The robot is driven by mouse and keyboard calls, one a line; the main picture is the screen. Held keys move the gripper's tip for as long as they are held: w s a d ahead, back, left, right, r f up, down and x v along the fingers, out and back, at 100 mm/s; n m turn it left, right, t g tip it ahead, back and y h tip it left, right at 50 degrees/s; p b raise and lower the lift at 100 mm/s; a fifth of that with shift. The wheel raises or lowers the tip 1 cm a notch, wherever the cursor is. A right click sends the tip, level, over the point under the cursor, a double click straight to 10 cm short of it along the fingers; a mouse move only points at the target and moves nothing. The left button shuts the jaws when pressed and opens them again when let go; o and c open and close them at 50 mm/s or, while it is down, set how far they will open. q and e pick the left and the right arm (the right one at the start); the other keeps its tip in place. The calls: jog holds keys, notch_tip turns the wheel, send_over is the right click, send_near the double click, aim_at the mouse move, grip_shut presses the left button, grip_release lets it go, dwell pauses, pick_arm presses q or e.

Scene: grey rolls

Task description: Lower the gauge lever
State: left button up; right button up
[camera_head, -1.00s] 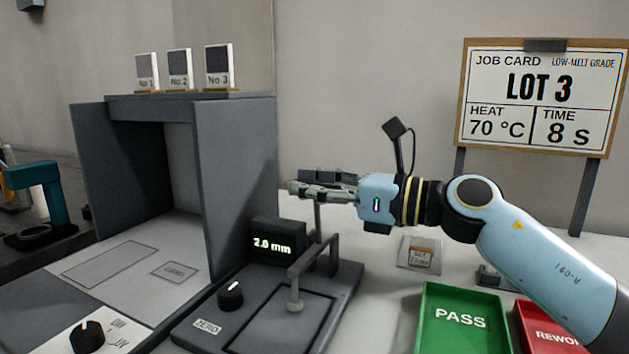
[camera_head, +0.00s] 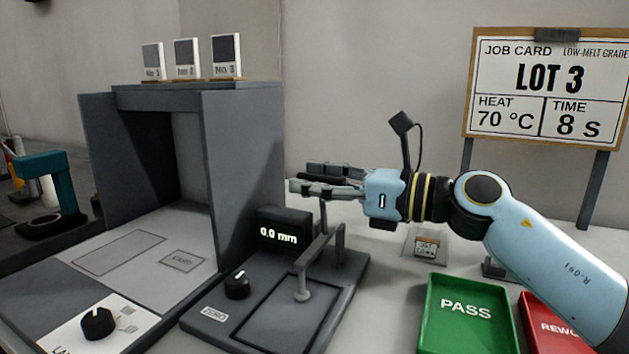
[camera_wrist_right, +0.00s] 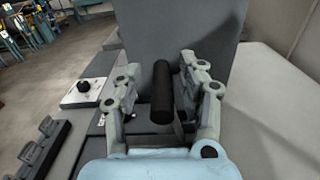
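The gauge (camera_head: 284,236) stands in the centre of the head view, its display reading 0.0 mm. Its thin upright lever (camera_head: 322,215) rises behind the frame to my right gripper. The probe foot (camera_head: 302,295) is down at the flat plate, with nothing visible under it. My right gripper (camera_head: 325,187) is level at the top of the lever. In the right wrist view the lever's black handle (camera_wrist_right: 161,92) lies between the two fingers (camera_wrist_right: 160,85), with gaps on both sides, so they look open around it. My left gripper is not in view.
A grey press-like housing (camera_head: 240,170) stands close left of my right gripper, with three numbered cards on top. A green PASS tray (camera_head: 468,335) and a red tray (camera_head: 555,335) lie at right. The job card (camera_head: 545,85) stands behind.

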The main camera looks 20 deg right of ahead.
jog(key=shift+d, duration=0.1)
jog(key=v, duration=0.7)
jog(key=shift+s+d+r, duration=0.1)
jog(key=shift+s+r, duration=0.05)
dwell(0.5)
